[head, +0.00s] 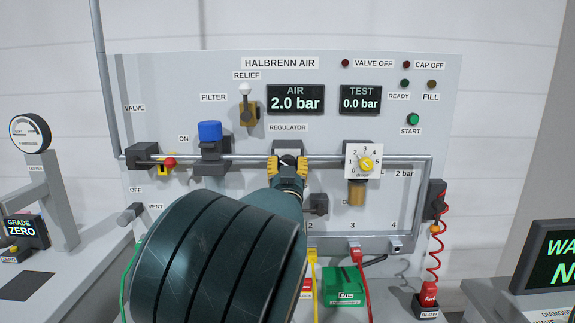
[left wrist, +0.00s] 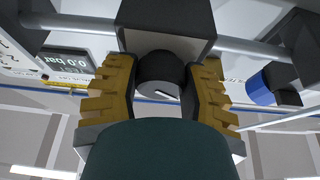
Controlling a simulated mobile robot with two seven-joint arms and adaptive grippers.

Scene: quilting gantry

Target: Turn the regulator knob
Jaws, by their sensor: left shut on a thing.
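The regulator knob (head: 288,160) is a black round knob with a white mark, on a grey block under the REGULATOR label (head: 288,128). My left gripper (head: 288,168) is shut on it, with a yellow ribbed finger on either side. In the left wrist view the dark knob (left wrist: 160,72) sits between the fingers of my left gripper (left wrist: 160,90). The AIR display (head: 296,99) reads 2.0 bar. The TEST display (head: 361,99) reads 0.0 bar. My arm hides the panel's lower middle. My right gripper is in neither view.
A pipe (head: 230,157) runs across the panel. A blue-topped filter (head: 209,132) and a red-tipped valve lever (head: 170,162) stand left of the knob. A white dial with a yellow knob (head: 365,164) is close on the right. Yellow and red hoses (head: 356,256) hang below.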

